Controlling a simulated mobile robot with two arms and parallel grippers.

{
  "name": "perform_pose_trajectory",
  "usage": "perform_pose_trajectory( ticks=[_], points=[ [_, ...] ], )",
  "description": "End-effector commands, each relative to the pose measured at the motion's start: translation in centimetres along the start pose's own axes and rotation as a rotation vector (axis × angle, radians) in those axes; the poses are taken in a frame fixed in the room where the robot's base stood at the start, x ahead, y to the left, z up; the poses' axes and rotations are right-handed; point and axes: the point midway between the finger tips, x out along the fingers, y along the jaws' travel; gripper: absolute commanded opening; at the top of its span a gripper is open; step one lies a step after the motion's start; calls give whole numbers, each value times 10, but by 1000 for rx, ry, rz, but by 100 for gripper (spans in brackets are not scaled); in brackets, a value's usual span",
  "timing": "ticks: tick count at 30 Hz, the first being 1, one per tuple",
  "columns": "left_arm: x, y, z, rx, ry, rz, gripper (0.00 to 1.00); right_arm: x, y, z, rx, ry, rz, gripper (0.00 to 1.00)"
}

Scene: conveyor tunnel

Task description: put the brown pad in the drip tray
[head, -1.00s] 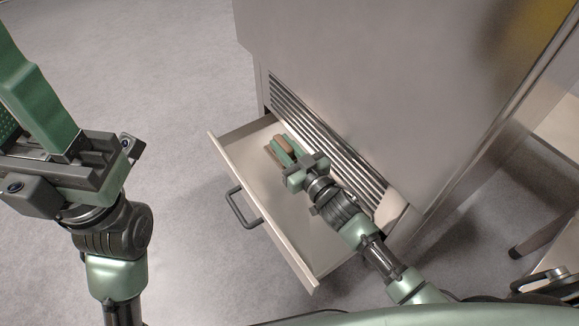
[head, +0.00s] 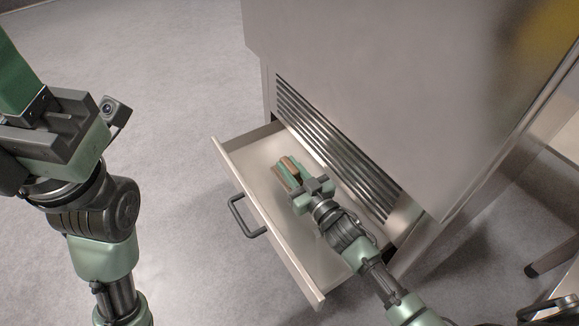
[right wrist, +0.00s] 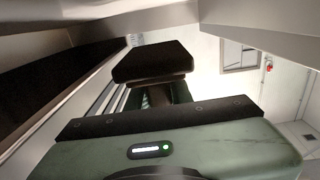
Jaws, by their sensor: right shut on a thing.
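The drip tray (head: 268,208) is a pale drawer pulled out from the grey machine, with a dark handle on its front. My right gripper (head: 287,174) is over or inside it, near the back left part, and is shut on the brown pad (head: 292,165). The pad shows as a brown strip at the green fingers; a dark brown slab, probably the pad, shows in the right wrist view (right wrist: 152,62). Whether it touches the tray floor cannot be told. My left gripper (head: 28,85) is at the far left, away from the tray; its fingertips are cut off.
The machine's vented front (head: 335,150) rises right behind the tray. The tray's front wall and handle (head: 243,217) face the open floor (head: 180,90). A stand with a dark leg (head: 552,258) is at the right. The tray's near right part looks empty.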

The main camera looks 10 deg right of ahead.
Motion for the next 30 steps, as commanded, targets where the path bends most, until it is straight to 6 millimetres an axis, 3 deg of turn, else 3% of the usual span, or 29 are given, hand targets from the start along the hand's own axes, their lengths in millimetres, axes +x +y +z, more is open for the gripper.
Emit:
perform_pose_trajectory(
  ticks=[10,11,12,13,22,26,30],
  points=[
    [1,1,-1,1,9,5,36,0,0,8,1,0,0,0],
    [1,1,-2,1,9,5,36,0,0,8,1,-1,0,30],
    [1,1,-2,1,10,6,36,0,0,9,1,-2,0,41],
    [1,1,-2,1,10,6,36,0,0,9,1,-2,1,43],
    [3,1,-3,1,15,5,36,0,0,9,1,-4,0,43],
    [9,0,-3,1,18,2,36,0,0,-5,0,-3,0,43],
    [-3,-4,7,-5,-42,-21,36,-26,0,-6,3,-8,2,43]
  ],
)
